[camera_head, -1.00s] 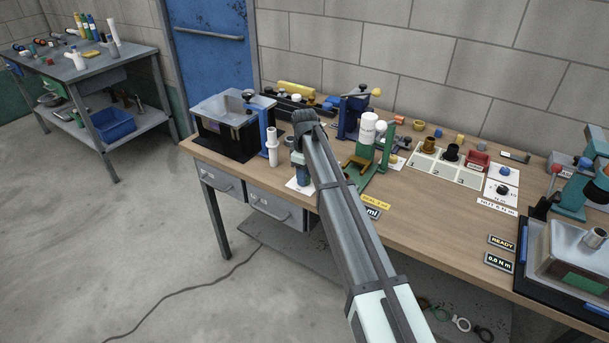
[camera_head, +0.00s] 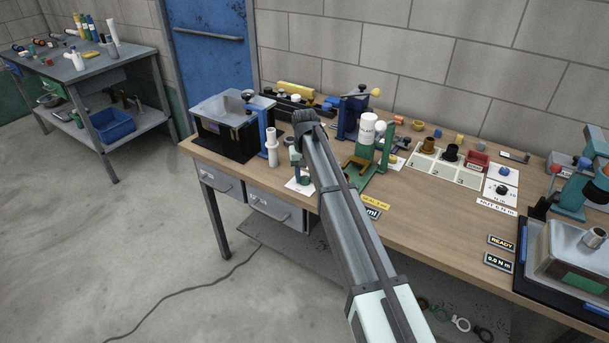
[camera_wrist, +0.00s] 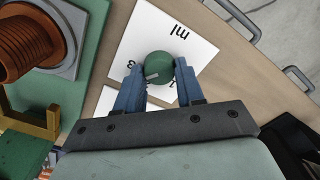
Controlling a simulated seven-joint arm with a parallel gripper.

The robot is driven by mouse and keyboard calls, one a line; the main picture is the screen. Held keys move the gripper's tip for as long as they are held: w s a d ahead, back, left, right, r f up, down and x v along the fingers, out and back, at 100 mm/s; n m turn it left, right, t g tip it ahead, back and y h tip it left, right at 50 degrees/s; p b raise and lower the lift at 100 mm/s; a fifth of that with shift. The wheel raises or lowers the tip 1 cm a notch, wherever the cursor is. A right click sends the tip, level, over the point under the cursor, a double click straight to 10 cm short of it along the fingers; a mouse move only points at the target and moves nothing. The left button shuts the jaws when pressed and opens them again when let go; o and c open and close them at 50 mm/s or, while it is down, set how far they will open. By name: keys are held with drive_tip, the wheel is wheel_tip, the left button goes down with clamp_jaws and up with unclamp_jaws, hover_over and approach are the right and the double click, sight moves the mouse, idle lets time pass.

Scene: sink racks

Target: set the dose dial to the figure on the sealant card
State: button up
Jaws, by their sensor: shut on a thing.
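The dose dial is a round green knob (camera_wrist: 158,66) with a pale pointer mark, on a white card (camera_wrist: 190,38) marked "ml" with figures around the knob. In the wrist view my gripper (camera_wrist: 157,74) has its two blue fingers closed on either side of the knob. Some figures are partly hidden by the fingers. In the head view the dial card (camera_head: 299,187) lies near the bench's front edge, under my arm's end. A yellow card (camera_head: 376,201), possibly the sealant card, lies to the right of my arm; its figure is too small to read surely.
A dark "ml" readout (camera_head: 373,213) sits partly behind my arm. A green stand with a white bottle (camera_head: 368,130) is right of the dial. A white pipe piece (camera_head: 272,152) and black box (camera_head: 230,140) are left.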

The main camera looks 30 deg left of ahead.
sight(305, 177)
drive_tip(key=shift+d+m, duration=0.1)
drive_tip(key=shift+m, duration=2.1)
drive_tip(key=o, duration=1)
drive_tip(key=shift+o, duration=0.2)
wheel_tip(305, 177, up, 14)
drive_tip(key=shift+f, duration=0.15)
